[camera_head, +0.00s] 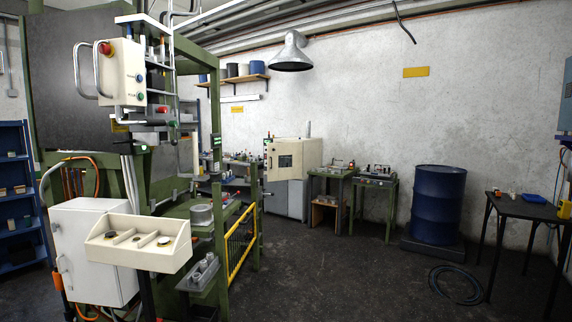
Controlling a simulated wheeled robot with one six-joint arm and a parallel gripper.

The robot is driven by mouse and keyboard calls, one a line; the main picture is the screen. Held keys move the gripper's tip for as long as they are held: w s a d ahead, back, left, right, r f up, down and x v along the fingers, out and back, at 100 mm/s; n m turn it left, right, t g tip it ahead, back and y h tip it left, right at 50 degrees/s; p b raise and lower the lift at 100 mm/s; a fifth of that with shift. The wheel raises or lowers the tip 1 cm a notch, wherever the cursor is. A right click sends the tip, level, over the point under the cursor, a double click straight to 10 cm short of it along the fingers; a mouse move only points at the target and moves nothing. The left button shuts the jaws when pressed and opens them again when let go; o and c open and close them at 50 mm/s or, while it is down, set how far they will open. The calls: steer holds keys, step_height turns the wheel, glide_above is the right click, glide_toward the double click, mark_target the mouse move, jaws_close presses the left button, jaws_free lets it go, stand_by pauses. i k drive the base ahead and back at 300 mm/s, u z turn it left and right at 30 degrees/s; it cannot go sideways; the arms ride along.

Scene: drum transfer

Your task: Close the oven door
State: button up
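A cream box-shaped cabinet (309,158), which looks like the oven, stands at the back of the room against the wall, left of centre. It rests on a grey base. A cream panel with a small dark window (285,161) faces me on its left part; it looks like the door. At this distance I cannot tell how far the door stands open. The inside of the oven is not visible. My gripper and arm are not in view.
A green-framed machine (217,150) with a yellow guard (240,249) and a white control box (90,250) fills the left foreground. Green tables (373,182) stand right of the oven. A blue drum (438,205), coiled hose (457,284) and black table (525,207) are at right. The middle floor is clear.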

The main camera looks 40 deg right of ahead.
mark_target(274, 173)
steer(key=z, duration=0.15)
steer(key=i, duration=0.45)
steer(key=z, duration=0.9)
steer(key=i, duration=2.1)
steer(key=z, duration=0.8)
steer(key=i, duration=2.35)
steer(key=u, duration=0.25)
steer(key=i, duration=2.35)
steer(key=u, duration=1.25)
steer(key=i, duration=1.5)
steer(key=u, duration=0.65)
